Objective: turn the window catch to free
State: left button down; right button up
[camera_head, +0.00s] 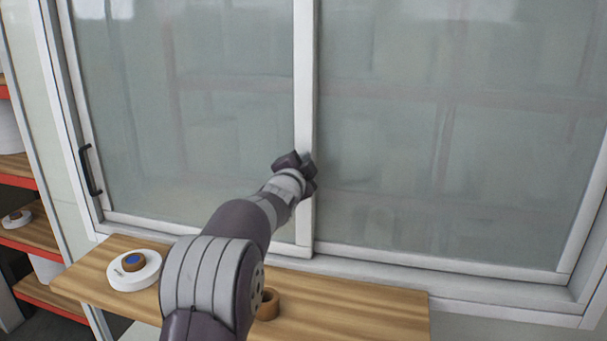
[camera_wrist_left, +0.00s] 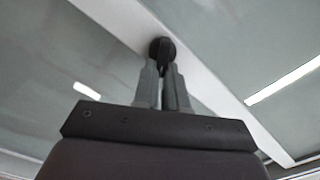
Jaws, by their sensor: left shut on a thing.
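The sliding window (camera_head: 210,110) fills most of the head view, with a white upright (camera_head: 305,80) where its two panes meet. In the left wrist view a small black window catch (camera_wrist_left: 162,47) sits on the white upright (camera_wrist_left: 215,85). My left gripper (camera_wrist_left: 166,72) is shut on the catch, its two grey fingers on either side of the catch's lever. In the head view my left gripper (camera_head: 300,168) is at the upright and hides the catch. The lever's exact angle is hard to tell. My right gripper is not in view.
A wooden shelf (camera_head: 370,308) runs below the window. On it are a white roll (camera_head: 122,277) with a blue-centred brown roll on top, and a brown ring (camera_head: 268,305) partly behind my arm. A black handle (camera_head: 90,170) is on the window's left frame. Orange-edged shelves (camera_head: 30,236) stand at left.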

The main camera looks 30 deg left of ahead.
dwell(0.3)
pick_arm(q)
jog(key=c, duration=1.2)
grip_release()
jog(key=shift+d, duration=0.1)
jog(key=shift+s, duration=0.15)
jog(key=b+v, duration=0.4)
jog(key=v, duration=0.8)
jog(key=shift+s+f, duration=0.1)
jog(key=shift+s, duration=0.15)
